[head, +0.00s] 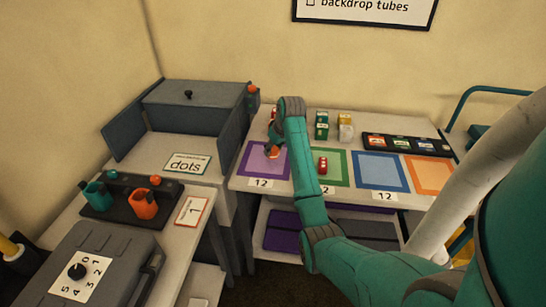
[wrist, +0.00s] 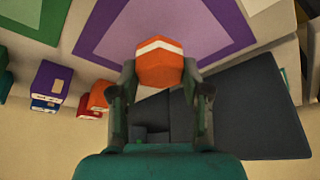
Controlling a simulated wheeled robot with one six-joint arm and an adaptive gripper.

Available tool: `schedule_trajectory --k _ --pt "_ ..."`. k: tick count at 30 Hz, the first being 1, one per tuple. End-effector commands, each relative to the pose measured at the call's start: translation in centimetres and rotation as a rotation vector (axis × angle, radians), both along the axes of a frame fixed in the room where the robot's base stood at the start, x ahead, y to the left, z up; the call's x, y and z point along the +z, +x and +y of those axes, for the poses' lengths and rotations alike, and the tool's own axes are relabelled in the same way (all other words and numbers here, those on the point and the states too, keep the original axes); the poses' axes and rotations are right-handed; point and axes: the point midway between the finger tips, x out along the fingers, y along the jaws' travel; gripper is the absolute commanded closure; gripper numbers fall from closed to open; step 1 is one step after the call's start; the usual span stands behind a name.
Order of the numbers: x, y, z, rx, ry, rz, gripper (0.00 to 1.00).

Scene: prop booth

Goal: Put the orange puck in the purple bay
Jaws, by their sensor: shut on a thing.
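The orange puck, a faceted piece with a white band (wrist: 160,66), sits between the fingers of my gripper (wrist: 158,82) in the wrist view. My gripper (head: 274,143) is shut on it. In the head view the orange puck (head: 273,154) shows just under the gripper, over the purple bay (head: 246,166) at the left of the table. The purple bay (wrist: 232,30) fills the area beyond the puck in the wrist view. I cannot tell whether the puck touches the bay's surface.
To the right are a green bay with a red block (head: 323,165), a blue bay (head: 381,171) and an orange bay (head: 430,174). Several blocks (head: 345,128) and a dark tray (head: 408,145) stand behind. A grey cabinet (head: 197,105) with open doors stands left.

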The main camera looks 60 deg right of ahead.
Motion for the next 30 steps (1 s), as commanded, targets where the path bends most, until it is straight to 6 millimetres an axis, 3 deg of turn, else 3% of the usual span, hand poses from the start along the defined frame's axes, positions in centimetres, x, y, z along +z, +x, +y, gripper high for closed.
schedule_trajectory --k 7,20,21,24,30 --pt "-3.6 0.0 0.1 -0.001 0.002 0.002 0.89" --pt "-4.2 0.0 0.0 -0.001 0.001 0.001 0.89" --pt "-4.3 0.0 0.0 -0.001 0.001 0.001 0.51" --pt "-4.2 0.0 0.0 -0.001 0.001 0.001 0.28" --pt "-4.2 0.0 0.0 -0.001 0.002 0.000 0.28"
